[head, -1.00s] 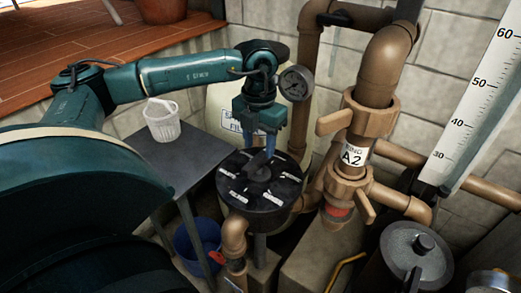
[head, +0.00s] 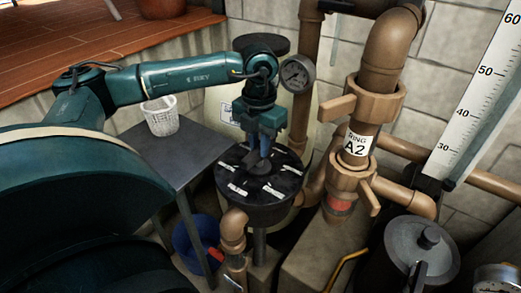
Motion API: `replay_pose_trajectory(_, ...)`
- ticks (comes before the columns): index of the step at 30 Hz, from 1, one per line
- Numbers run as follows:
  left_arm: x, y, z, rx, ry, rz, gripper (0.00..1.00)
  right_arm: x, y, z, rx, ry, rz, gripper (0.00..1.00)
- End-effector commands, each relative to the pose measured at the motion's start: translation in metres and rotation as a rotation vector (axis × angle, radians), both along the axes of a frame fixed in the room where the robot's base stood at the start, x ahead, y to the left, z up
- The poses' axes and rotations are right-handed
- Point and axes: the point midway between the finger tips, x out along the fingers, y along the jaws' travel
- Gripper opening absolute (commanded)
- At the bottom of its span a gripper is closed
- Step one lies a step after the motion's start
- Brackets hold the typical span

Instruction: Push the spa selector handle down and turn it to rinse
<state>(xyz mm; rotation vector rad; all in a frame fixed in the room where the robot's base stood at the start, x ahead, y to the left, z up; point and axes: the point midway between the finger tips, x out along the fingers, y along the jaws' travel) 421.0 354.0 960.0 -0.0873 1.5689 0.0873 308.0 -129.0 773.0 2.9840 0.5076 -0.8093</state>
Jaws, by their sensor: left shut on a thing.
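The spa selector valve has a round black top (head: 280,183) with several white labels around its face, too small to read. Its dark handle (head: 236,162) lies across the middle of the top, one end pointing left. My left gripper (head: 263,152) comes down from above with blue-grey fingers and is shut on the handle. The fingers and wrist hide part of the handle and the back of the top. I cannot tell which label the handle points to, or how far down it is pressed. My right gripper is not in view.
A pressure gauge (head: 297,74) is right behind my wrist, beside brown pipes (head: 385,65) with an A2 tag. A grey table (head: 190,150) with a white basket (head: 160,116) stands at left. A blue bucket (head: 190,240) is below. A grey lidded canister (head: 415,250) stands at right.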

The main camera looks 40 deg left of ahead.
Motion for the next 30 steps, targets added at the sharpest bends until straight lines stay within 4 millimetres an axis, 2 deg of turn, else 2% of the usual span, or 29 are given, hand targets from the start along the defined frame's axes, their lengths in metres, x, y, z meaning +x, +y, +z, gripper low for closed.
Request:
replay_pose_trajectory(4,0.0000,-0.0001,0.0000,0.000,0.000,0.000,0.00,-0.0001,-0.0002,-0.0004,0.000,0.001,-0.001,0.44)
replay_pose_trajectory(19,-0.0001,0.0000,-0.0007,0.000,0.000,0.000,0.00,0.0006,0.0017,-0.0004,0.009,0.002,-0.009,0.44)
replay_pose_trajectory(30,-0.0003,-0.0002,-0.0088,0.000,0.001,-0.001,0.00,0.0002,0.0018,-0.0067,0.007,0.002,-0.005,0.44)
